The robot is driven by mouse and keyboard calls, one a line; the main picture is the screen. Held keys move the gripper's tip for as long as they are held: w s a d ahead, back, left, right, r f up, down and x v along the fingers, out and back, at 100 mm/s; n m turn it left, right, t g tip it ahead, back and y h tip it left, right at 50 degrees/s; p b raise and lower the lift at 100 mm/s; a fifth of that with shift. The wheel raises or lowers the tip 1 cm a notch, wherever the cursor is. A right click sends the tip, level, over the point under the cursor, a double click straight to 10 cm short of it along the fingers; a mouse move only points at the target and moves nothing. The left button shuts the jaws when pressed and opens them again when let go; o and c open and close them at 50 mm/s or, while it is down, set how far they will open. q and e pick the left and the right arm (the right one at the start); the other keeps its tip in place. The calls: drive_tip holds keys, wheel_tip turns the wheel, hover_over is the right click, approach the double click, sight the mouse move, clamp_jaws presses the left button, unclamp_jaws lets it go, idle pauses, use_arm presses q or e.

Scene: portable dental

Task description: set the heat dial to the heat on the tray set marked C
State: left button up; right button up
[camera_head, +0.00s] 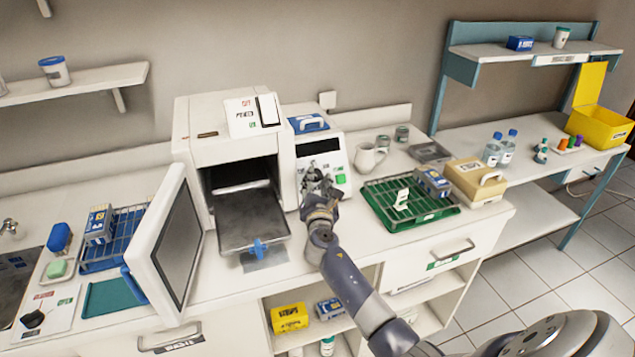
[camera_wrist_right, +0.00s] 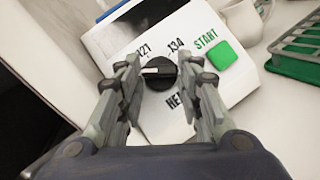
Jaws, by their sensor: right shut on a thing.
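The heat dial (camera_wrist_right: 158,84) is a black round knob with a white mark, on the white control panel (camera_wrist_right: 112,40) of the sterilizer (camera_head: 225,143). Its mark points to the left of the picture, and "121" and "134" are printed above it. My right gripper (camera_head: 318,193) is at the panel, its two fingers on either side of the dial and shut on it. In the head view the gripper hides the dial. A green tray (camera_head: 437,213) with a small white card (camera_head: 402,199) stands to the right. I cannot read a letter C. My left gripper is out of view.
A green start button (camera_wrist_right: 222,56) is right of the dial. The sterilizer's door (camera_head: 177,243) is open and a metal tray (camera_head: 252,222) sticks out. A white mug (camera_head: 368,158) and a beige box (camera_head: 476,182) stand to the right. A blue rack (camera_head: 128,228) stands left.

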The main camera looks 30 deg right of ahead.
drive_tip(key=m, duration=0.1)
drive_tip(key=m+g+h, duration=0.1)
drive_tip(key=m, duration=0.1)
drive_tip(key=shift+w+a+r+m+g+p, duration=0.15)
drive_tip(key=shift+a+r+m+g+p, duration=0.05)
drive_tip(key=shift+m+g+p, duration=0.1)
drive_tip(key=shift+w+a+r+m+g+p, duration=0.15)
drive_tip(key=shift+m+g+p, duration=0.55)
drive_tip(key=shift+m, duration=0.85)
drive_tip(key=shift+w+d+r+m+g+p, duration=0.1)
drive_tip(key=shift+m+g+p, duration=0.25)
drive_tip(key=shift+m+g, duration=0.95)
drive_tip(key=shift+w+a+r+m+g+p, duration=0.15)
drive_tip(key=shift+m+g+p, duration=0.4)
drive_tip(key=shift+m, duration=1.2)
drive_tip(key=shift+s, duration=0.1)
drive_tip(key=shift+g, duration=0.25)
drive_tip(key=o, duration=1.1)
drive_tip(key=shift+d, duration=0.1)
drive_tip(key=shift+c, duration=0.2)
drive_tip(key=v, duration=1.2)
